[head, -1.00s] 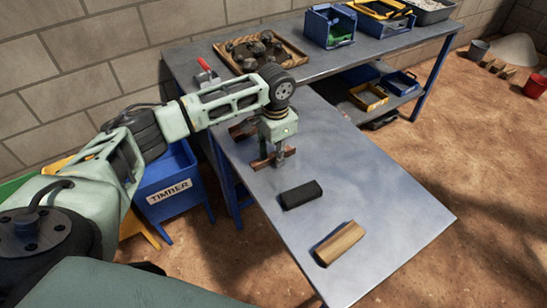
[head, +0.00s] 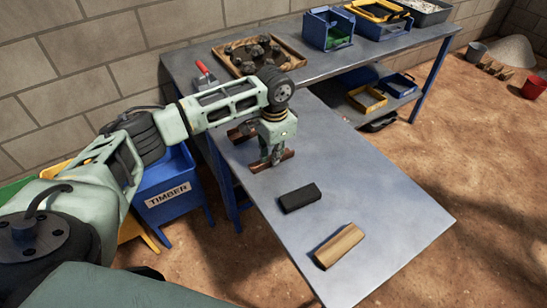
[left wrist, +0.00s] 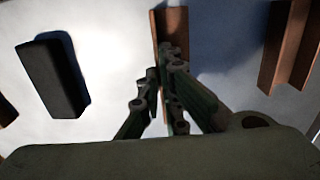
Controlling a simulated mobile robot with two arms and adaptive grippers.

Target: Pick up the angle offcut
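A rusty brown angle offcut (head: 286,155) lies on the grey steel bench. My left gripper (head: 270,158) is directly above it, pointing down, with its fingertips at the middle of the piece. In the left wrist view the offcut (left wrist: 171,22) runs away from the camera. The fingers (left wrist: 162,75) are drawn close together with one edge of it between them; they hide its middle. It appears to be still at bench level. A second rusty angle piece (left wrist: 291,45) lies to the right there; in the head view it is behind the gripper (head: 238,134). My right gripper is not in view.
A black block (head: 299,197) and a wooden block (head: 339,246) lie nearer on the bench (head: 390,205). A wooden tray of lumps (head: 290,57) and a blue bin (head: 329,28) stand behind. A blue TIMBER bin (head: 168,195) is left of the bench. The bench's right side is clear.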

